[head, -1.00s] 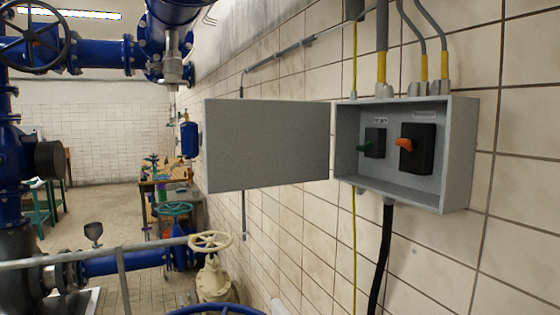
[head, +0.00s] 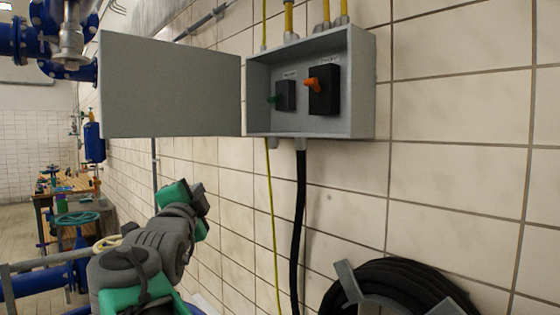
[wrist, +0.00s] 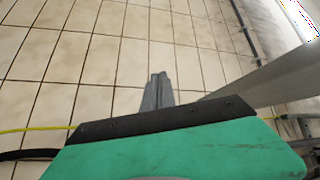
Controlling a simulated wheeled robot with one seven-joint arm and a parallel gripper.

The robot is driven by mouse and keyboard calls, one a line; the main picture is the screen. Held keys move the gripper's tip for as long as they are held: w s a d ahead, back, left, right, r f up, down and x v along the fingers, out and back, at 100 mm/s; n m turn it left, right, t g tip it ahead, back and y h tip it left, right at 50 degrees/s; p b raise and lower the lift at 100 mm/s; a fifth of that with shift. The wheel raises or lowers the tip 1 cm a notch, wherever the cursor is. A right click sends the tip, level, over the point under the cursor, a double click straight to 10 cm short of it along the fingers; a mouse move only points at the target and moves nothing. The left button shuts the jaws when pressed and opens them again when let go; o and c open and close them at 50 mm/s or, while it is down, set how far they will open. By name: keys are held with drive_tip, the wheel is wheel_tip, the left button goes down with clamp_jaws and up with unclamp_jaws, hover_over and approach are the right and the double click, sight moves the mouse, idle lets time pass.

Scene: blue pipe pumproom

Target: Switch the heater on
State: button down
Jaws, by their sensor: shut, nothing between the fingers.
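An open grey switch box (head: 352,95) is on the tiled wall in the head view. Its door (head: 170,85) is swung out to the left. Inside are a dark switch with a small green handle (head: 272,99) on the left and a larger black switch with an orange handle (head: 314,84) on the right. The labels above them are too small to read. My gripper (wrist: 158,77) is shut and empty, its fingers together in the wrist view. In the head view, my gripper (head: 198,203) is below the door, left of the box and apart from it.
A black cable (head: 299,220) and a thin yellow-green wire (head: 273,215) run down the wall below the box. A coiled black hose on a holder (head: 400,275) is at the lower right. Blue pipes (head: 45,282) and a workbench (head: 62,185) are at the left. The wall right of the box is clear.

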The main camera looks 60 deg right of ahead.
drive_tip(key=s+d+r+m+g+h+b, duration=0.2)
drive_tip(key=s+d+r+m+g+h, duration=0.15)
drive_tip(key=s+m+h, duration=0.2)
drive_tip(key=m+g+h+b, duration=0.2)
drive_tip(key=m+g+h, duration=0.3)
drive_tip(key=m+g, duration=0.45)
approach(277, 97)
drive_tip(key=shift+m+t, duration=0.8)
drive_tip(key=shift+t, duration=0.1)
drive_tip(key=s+f, duration=0.1)
drive_tip(key=s+a+f, duration=0.1)
drive_tip(key=f, duration=0.1)
drive_tip(key=shift+s+f, duration=0.1)
drive_tip(key=shift+s, duration=0.05)
drive_tip(key=p+x, duration=0.4)
drive_tip(key=x, duration=0.5)
drive_tip(key=shift+d+r+p, duration=0.15)
drive_tip(key=shift+r+p, duration=0.05)
drive_tip(key=shift+p, duration=0.2)
drive_tip(key=shift+d+r, duration=0.1)
drive_tip(key=shift+d, duration=0.05)
drive_tip(key=shift+d, duration=0.1)
drive_tip(key=shift+a, duration=0.2)
